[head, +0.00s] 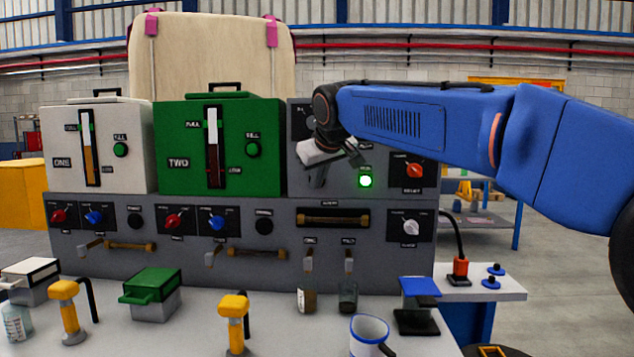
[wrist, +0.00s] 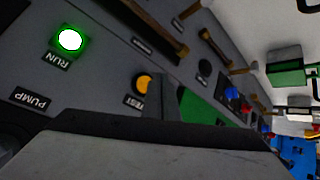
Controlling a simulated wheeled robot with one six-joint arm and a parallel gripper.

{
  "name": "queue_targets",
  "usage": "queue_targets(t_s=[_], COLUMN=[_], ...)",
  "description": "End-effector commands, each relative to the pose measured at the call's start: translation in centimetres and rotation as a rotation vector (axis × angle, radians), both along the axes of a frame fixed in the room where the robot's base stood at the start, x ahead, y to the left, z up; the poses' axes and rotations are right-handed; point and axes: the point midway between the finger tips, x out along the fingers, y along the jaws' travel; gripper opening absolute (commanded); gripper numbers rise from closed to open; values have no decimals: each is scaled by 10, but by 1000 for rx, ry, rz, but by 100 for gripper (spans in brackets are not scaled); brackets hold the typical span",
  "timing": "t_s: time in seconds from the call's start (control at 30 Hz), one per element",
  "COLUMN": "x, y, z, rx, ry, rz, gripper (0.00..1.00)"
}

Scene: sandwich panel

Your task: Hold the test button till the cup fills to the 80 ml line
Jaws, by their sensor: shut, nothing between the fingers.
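The orange test button (wrist: 143,84), labelled TEST, shows on the grey panel in the wrist view; in the head view my gripper hides it. My gripper (head: 317,178) is shut and empty, close to the panel front. In the wrist view its grey fingers (wrist: 158,98) end right beside the button; I cannot tell whether they touch it. No 80 ml line is readable on either.
A lit green RUN lamp (head: 365,181) is beside my gripper. A white box (head: 110,110) and a green box (head: 180,125) with level gauges stand on the panel. A blue-rimmed mug (head: 368,340), a marked bottle (head: 16,323) and yellow taps (head: 65,292) occupy the bench.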

Motion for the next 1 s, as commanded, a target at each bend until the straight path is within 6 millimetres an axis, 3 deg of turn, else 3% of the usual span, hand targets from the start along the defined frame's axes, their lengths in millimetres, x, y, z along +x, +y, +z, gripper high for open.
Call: queue_targets(t_s=[0.43,0.8,0.9,1.0], x=[-36,-40,-44,-55], y=[2,1,-8,-33], z=[0,0,-3,-13], rx=[0,-1,0,1], ry=[-1,0,6,24], rz=[2,1,-9,-33], gripper=[0,0,0,0])
